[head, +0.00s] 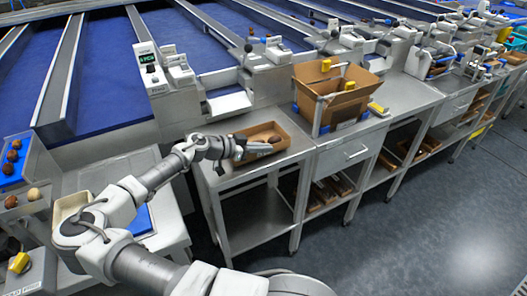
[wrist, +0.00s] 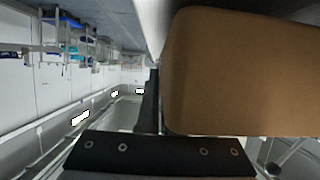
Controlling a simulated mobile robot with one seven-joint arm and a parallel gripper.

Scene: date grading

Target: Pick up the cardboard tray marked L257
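In the wrist view a large plain brown cardboard surface (wrist: 240,70) fills the right half, very close to the camera. A dark finger-like part stands at its left edge. Whether the fingers grip the wall or only stand beside it cannot be told.
A taller open cardboard box (head: 340,100) stands on the bench to the right, in a holder with blue corners. A grey machine with a green display (head: 147,58) stands behind. Blue sorting lanes (head: 110,70) fill the back left. The floor (head: 400,220) at right is clear.

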